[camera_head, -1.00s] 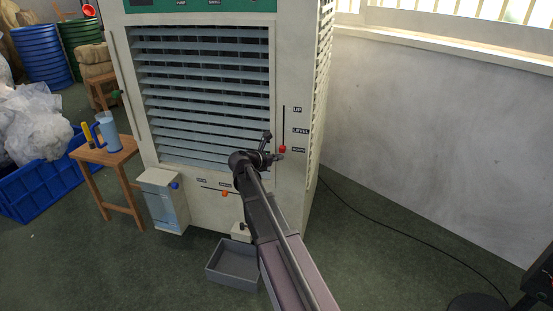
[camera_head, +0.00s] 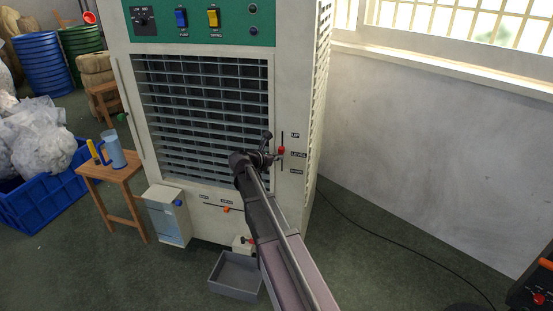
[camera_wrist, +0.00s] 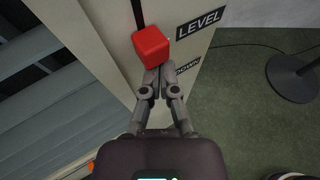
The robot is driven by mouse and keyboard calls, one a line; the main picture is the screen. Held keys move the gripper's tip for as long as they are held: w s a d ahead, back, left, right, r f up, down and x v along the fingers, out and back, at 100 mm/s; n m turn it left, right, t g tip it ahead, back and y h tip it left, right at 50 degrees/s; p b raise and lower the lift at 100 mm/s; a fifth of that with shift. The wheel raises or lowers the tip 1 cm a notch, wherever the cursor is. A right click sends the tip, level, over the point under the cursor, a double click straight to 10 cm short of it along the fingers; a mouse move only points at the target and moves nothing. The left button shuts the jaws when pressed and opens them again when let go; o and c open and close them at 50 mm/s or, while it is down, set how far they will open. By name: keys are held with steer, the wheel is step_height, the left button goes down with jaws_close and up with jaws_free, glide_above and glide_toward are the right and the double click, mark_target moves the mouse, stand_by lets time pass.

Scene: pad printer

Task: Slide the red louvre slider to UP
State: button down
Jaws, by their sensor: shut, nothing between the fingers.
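The red louvre slider (camera_head: 281,150) is a small red block on a dark vertical slot on the front of the cream cooler, right of the louvres (camera_head: 200,110). It sits level with or slightly above the LEVEL label (camera_head: 298,154), below UP (camera_head: 295,134). In the wrist view the red slider (camera_wrist: 151,47) is just beyond my gripper's tips (camera_wrist: 157,72), beside the LEVEL label (camera_wrist: 200,22). My gripper (camera_head: 275,157) is shut and empty, its tips right at the slider's lower side. They appear to touch it, but I cannot be certain.
A lower orange slider (camera_head: 227,210) sits on a horizontal slot. A grey bin (camera_head: 235,275) is on the floor below the cooler. A wooden stool (camera_head: 118,175) with a blue jug stands at left.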

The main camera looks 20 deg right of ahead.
step_height(320, 180, up, 6)
steer(key=p, duration=0.5)
steer(key=shift+r, duration=0.25)
steer(key=shift+p, duration=0.3)
steer(key=shift+w+r, duration=0.1)
step_height(320, 180, down, 4)
steer(key=b, duration=0.4)
steer(key=shift+f, duration=0.25)
steer(key=p+v, duration=0.3)
steer(key=v, duration=0.7)
steer(key=shift+r, duration=0.1)
